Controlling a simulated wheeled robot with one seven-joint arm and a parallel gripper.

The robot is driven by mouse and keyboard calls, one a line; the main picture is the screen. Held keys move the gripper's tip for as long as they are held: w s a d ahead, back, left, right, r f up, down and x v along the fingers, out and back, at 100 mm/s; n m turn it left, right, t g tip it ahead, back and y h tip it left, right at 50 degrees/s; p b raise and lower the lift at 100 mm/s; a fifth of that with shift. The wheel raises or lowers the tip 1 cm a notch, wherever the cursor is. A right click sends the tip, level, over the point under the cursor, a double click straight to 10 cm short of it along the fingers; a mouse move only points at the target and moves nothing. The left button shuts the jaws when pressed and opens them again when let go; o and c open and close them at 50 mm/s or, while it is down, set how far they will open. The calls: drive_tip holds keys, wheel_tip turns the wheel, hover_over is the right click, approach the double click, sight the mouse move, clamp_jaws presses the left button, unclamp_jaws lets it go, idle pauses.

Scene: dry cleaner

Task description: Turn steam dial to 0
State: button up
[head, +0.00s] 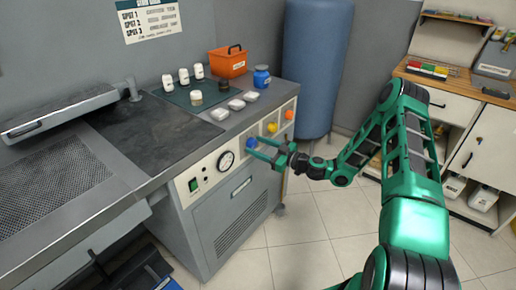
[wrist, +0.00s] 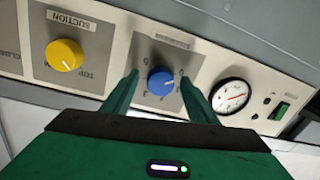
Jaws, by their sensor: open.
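A blue dial (head: 251,143) is on the machine's front panel, right of the gauge. In the wrist view the blue dial (wrist: 160,82) has small numbers around it and a pale mark on its face; its label is too blurred to read, and I cannot tell which number it points to. My gripper (head: 262,149) is open in front of the panel. In the wrist view the fingers of my gripper (wrist: 158,78) are on either side of the blue dial, with visible gaps between them and it.
A yellow dial labelled suction (wrist: 64,55) is beside the blue one. A round gauge (wrist: 230,96) and a green switch (wrist: 281,111) are on the other side. An orange knob (head: 289,114) is farther right. A blue tank (head: 312,65) stands behind; the tiled floor in front is clear.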

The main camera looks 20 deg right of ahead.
drive_tip(key=v, duration=1)
drive_tip(key=shift+s+d, duration=0.2)
drive_tip(key=shift+d, duration=0.05)
drive_tip(key=shift+f, duration=0.1)
drive_tip(key=s+a+r+g+h, duration=0.2)
drive_tip(key=s+g+h, duration=0.1)
drive_tip(key=s+g, duration=0.7)
drive_tip(key=s+d+r+m+g+h, duration=0.1)
drive_tip(key=s+d+r+m, duration=0.3)
drive_tip(key=s, duration=0.6)
drive_tip(key=s+d+r+m+g+h, duration=0.1)
drive_tip(key=s+d+r+m+h, duration=0.3)
drive_tip(key=s+r+m, duration=0.3)
drive_tip(key=s+d+r+m+g+h, duration=0.1)
drive_tip(key=s+d+r+m+h, duration=0.2)
drive_tip(key=s, duration=1.2)
wheel_tip(320, 180, up, 4)
drive_tip(key=shift+d+f+m, duration=0.15)
drive_tip(key=shift+d+m, duration=0.35)
drive_tip(key=shift+m, duration=0.7)
drive_tip(key=shift+s, duration=0.15)
